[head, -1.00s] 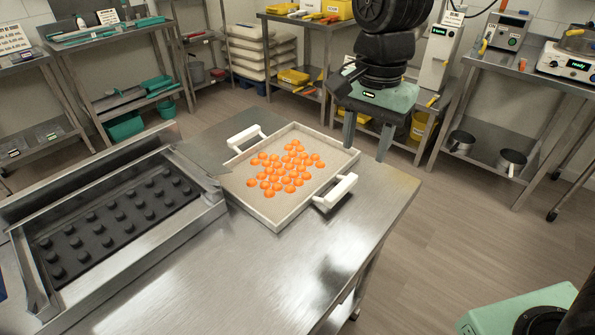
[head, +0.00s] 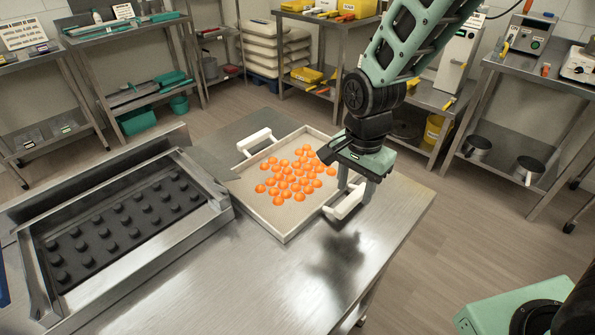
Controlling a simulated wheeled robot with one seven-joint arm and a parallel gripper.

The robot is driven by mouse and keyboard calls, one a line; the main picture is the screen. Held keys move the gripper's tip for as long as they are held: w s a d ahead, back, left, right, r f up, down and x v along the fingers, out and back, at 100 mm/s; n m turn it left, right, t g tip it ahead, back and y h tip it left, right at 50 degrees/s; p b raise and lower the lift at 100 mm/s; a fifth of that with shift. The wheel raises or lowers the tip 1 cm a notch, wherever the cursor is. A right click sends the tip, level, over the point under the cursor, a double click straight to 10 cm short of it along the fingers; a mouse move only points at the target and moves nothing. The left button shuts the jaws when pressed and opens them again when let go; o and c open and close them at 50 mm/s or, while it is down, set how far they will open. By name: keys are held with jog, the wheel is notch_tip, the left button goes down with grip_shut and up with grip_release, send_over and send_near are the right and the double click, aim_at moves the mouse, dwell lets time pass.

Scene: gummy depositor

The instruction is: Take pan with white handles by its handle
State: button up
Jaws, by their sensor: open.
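The pan (head: 285,236) is a shallow, light rectangular tray on the steel table, with several orange gummies (head: 292,177) spread on its inner surface. It has two white handles. The far-left handle (head: 254,141) is clear. The near-right handle (head: 345,203) lies beneath my gripper (head: 350,200) and is partly covered by it. My gripper points down with its fingers apart, at this near-right handle. I cannot tell whether the fingers touch the handle or fully straddle it.
A steel depositor frame with a dark studded plate (head: 108,228) stands left of the pan on the table (head: 210,288). The table's front middle is clear. Shelves line the back wall, and a rack with steel pots (head: 477,147) stands at the right.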

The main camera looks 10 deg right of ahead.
aim_at(353, 196)
jog(key=shift+w+d+f, duration=0.1)
jog(key=shift+w+f, duration=0.05)
jog(key=shift+f, duration=1)
jog(key=shift+w+d+f, duration=0.1)
jog(key=shift+w+f, duration=0.05)
jog(key=shift+f, duration=0.95)
grip_shut()
jog(key=shift+r, duration=0.15)
